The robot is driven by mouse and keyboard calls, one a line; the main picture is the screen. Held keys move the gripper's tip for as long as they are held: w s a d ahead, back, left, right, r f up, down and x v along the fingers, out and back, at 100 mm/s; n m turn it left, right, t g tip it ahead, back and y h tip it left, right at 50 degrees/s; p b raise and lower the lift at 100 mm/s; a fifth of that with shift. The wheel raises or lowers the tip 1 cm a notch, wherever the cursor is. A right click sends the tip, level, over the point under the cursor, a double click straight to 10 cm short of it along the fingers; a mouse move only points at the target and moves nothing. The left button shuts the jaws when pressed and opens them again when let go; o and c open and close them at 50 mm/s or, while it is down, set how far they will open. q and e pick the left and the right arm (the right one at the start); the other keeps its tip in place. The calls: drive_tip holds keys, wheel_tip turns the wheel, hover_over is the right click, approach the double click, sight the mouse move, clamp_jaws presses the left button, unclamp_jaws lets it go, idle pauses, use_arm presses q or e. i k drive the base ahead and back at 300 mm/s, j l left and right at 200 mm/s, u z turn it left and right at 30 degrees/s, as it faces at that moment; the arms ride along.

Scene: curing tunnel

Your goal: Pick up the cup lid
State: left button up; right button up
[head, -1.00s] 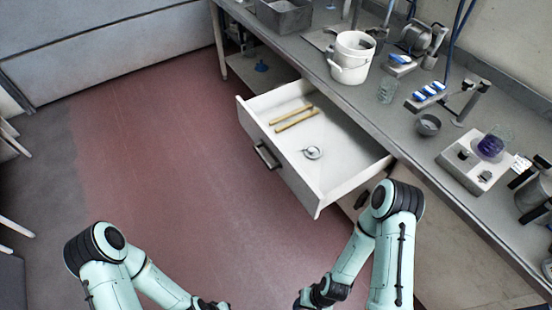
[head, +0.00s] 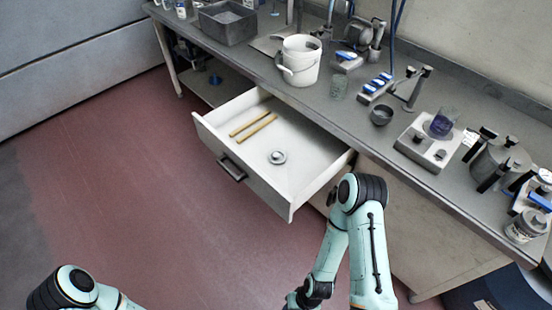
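A small round metallic piece with a raised centre, which looks like the cup lid (head: 277,157), lies on the floor of the open white drawer (head: 300,185), toward its right front part. Nothing covers it. My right arm comes up from the bottom edge, in front of and right of the drawer, with its wrist at the bottom edge and its fingers out of the picture. Only part of my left arm shows at the bottom left; its gripper is out of the picture. Neither gripper is seen near the lid.
Two wooden sticks (head: 254,126) lie in the drawer, left of the lid. The red floor before the drawer is clear.

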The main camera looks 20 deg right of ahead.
sight(277, 156)
drive_tip(key=z, duration=2.5)
drive_tip(key=j+z, duration=0.2)
drive_tip(key=j, duration=0.15)
drive_tip(key=k+j+z, duration=0.1)
drive_tip(key=j+z, duration=0.15)
drive_tip(key=k+j+z, duration=0.2)
drive_tip(key=j, duration=0.2)
drive_tip(key=i, duration=0.1)
